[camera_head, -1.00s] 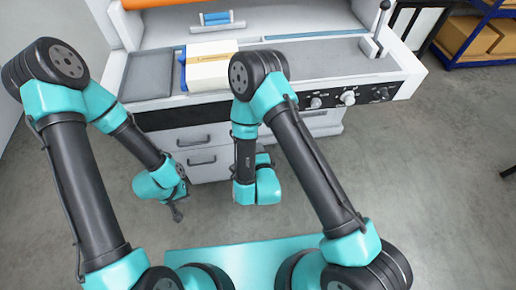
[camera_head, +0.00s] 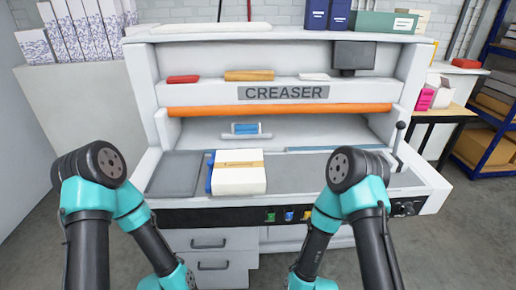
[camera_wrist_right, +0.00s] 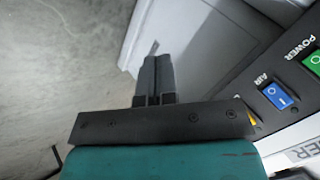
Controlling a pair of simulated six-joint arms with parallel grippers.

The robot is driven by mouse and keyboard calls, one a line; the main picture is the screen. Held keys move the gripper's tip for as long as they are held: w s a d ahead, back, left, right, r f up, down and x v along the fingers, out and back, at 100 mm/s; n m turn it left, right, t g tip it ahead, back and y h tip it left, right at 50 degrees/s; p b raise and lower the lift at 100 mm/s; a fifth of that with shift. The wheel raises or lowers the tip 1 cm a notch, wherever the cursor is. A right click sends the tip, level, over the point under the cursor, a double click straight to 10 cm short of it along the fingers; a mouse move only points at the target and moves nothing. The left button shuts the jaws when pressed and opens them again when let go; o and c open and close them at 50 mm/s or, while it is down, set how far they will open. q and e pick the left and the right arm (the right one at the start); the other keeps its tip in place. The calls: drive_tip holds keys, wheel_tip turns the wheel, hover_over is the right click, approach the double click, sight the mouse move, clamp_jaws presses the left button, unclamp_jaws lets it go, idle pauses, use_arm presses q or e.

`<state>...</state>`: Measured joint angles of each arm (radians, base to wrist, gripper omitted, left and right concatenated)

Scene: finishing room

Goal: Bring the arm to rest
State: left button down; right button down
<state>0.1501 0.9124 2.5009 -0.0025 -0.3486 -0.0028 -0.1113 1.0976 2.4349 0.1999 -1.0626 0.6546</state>
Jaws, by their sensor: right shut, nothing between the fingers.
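My right gripper (camera_wrist_right: 155,62) shows in the right wrist view with its two dark fingers together and nothing between them. It is near the grey-white machine body, over the floor side, with the control panel to its right. In the head view my two arms are folded in front of the creaser (camera_head: 284,93), one on each side, and both grippers lie below the picture's lower edge. My left gripper is hidden from both current views.
A paper stack (camera_head: 238,180) with a tan band lies on the creaser bed beside a grey plate (camera_head: 174,174). Switches (camera_wrist_right: 278,96) line the front panel. A lever (camera_head: 398,135) stands at the bed's right end. Grey floor (camera_head: 470,225) is free at right.

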drive_tip(key=s+d+n+g+y, duration=0.2)
drive_tip(key=s+d+n+g, duration=0.5)
drive_tip(key=s, duration=0.3)
drive_tip(key=shift+d+n, duration=0.2)
drive_tip(key=shift+n, duration=0.1)
drive_tip(key=shift+f, duration=0.1)
idle(0.5)
